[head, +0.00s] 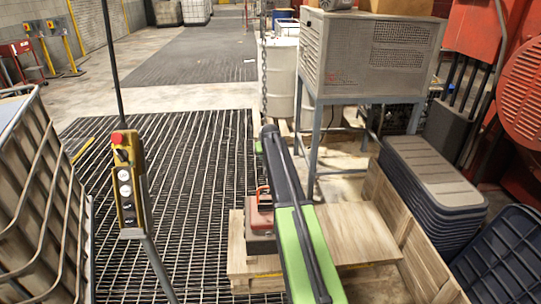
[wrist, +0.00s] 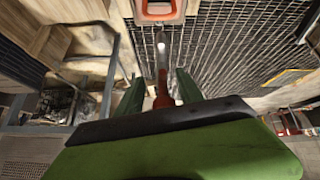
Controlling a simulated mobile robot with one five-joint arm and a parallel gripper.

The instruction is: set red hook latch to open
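In the wrist view, the red hook latch (wrist: 163,92) shows as a red piece with a slim silver rod rising from it. Its lower end is hidden behind my own green and black body. My gripper (wrist: 158,84) has two dark green fingers, one on each side of the red piece, with visible gaps; it looks open. I cannot tell whether either finger touches the red piece. In the head view, a red block (head: 259,218) with an orange-red loop (head: 263,194) stands left of my arm.
A wooden pallet (head: 360,226) lies under my arm. A metal cabinet on legs (head: 370,50) stands behind it, and stacked dark crates (head: 432,190) stand at right. A yellow control pendant (head: 126,178) and a caged container (head: 38,200) are at left. Grating floor (head: 190,165) is clear between.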

